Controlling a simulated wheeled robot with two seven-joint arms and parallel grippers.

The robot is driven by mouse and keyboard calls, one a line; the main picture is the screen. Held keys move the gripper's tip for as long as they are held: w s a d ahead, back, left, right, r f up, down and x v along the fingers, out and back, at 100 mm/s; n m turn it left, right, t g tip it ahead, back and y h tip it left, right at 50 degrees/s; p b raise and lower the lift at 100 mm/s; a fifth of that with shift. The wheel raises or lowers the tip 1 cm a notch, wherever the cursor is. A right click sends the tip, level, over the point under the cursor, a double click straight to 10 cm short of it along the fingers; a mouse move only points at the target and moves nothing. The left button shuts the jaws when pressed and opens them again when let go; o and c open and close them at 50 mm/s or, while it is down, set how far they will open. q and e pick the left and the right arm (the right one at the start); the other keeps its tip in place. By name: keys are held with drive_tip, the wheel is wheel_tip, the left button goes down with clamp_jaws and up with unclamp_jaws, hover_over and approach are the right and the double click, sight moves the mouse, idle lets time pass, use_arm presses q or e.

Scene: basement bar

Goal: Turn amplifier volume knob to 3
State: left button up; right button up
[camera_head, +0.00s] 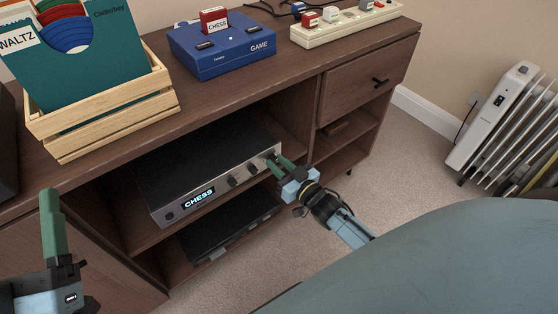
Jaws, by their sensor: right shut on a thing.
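The amplifier (205,165) is a dark box with a silver front on the upper shelf of a brown cabinet. Two dark knobs (242,174) show right of the display. My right gripper (277,164) is at the right end of the amplifier's front, its green fingers shut on a knob there. The fingers mostly hide that knob, and its setting cannot be read. My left gripper (52,225) is at the lower left, away from the amplifier, with green fingers seen edge-on; their opening cannot be told.
A second dark device (228,226) sits on the shelf below. On the cabinet top are a wooden record crate (105,112), a blue game console (222,50) with a CHESS cartridge, and a power strip (347,25). A white radiator (497,115) stands right. Carpet is clear between.

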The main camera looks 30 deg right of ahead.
drive_tip(key=m+p, duration=0.2)
drive_tip(key=m, duration=0.3)
drive_tip(key=shift+m, duration=2.2)
drive_tip(key=shift+f+m+t+h, duration=0.1)
drive_tip(key=shift+m+t+h, duration=0.2)
drive_tip(key=shift+m, duration=2.1)
use_arm(q)
wheel_tip(320, 180, down, 9)
drive_tip(key=w+a+g+y, duration=0.1)
drive_tip(key=g+y, duration=0.1)
drive_tip(key=g, duration=0.4)
drive_tip(key=shift+w+r, duration=0.15)
drive_tip(key=shift+w, duration=0.15)
drive_tip(key=shift+r, duration=0.2)
use_arm(e)
drive_tip(key=shift+m, duration=0.4)
drive_tip(key=o, duration=1)
